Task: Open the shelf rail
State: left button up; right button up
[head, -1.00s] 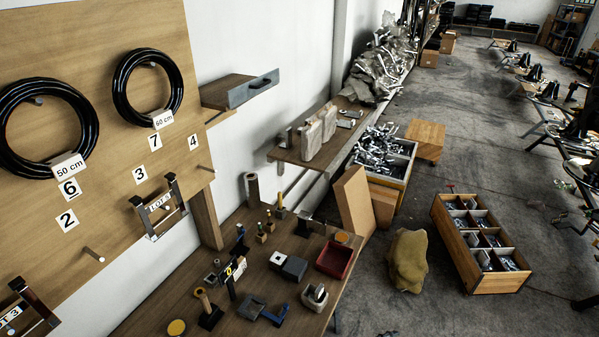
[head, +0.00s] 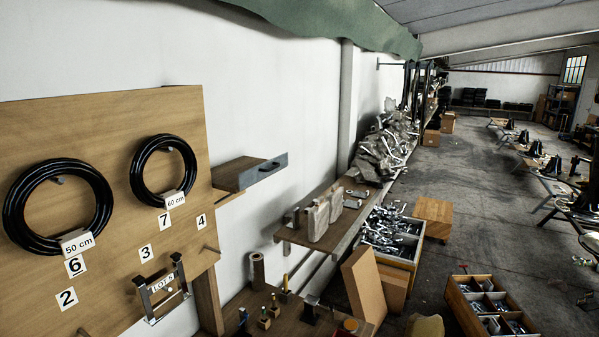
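No part labelled as a shelf rail can be picked out for certain. A wooden wall shelf (head: 231,176) with a grey front panel (head: 264,172) juts from the white wall, right of the pegboard. A small dark handle or slot (head: 270,166) shows on the grey panel. A dark metal frame tagged "LOT 5" (head: 162,287) hangs low on the pegboard. Neither of my grippers is in view.
The wooden pegboard (head: 110,130) carries two black coils (head: 57,205) and numbered tags. A workbench (head: 285,300) with small tools is below. A lower shelf (head: 295,235), a metal-filled bin (head: 390,245) and a compartment crate (head: 490,305) stand right.

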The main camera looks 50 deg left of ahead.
aim_at(270, 170)
jog(key=z, duration=0.7)
jog(key=i, duration=3.25)
jog(key=u, duration=4.8)
jog(key=i, duration=0.4)
jog(key=z, duration=0.1)
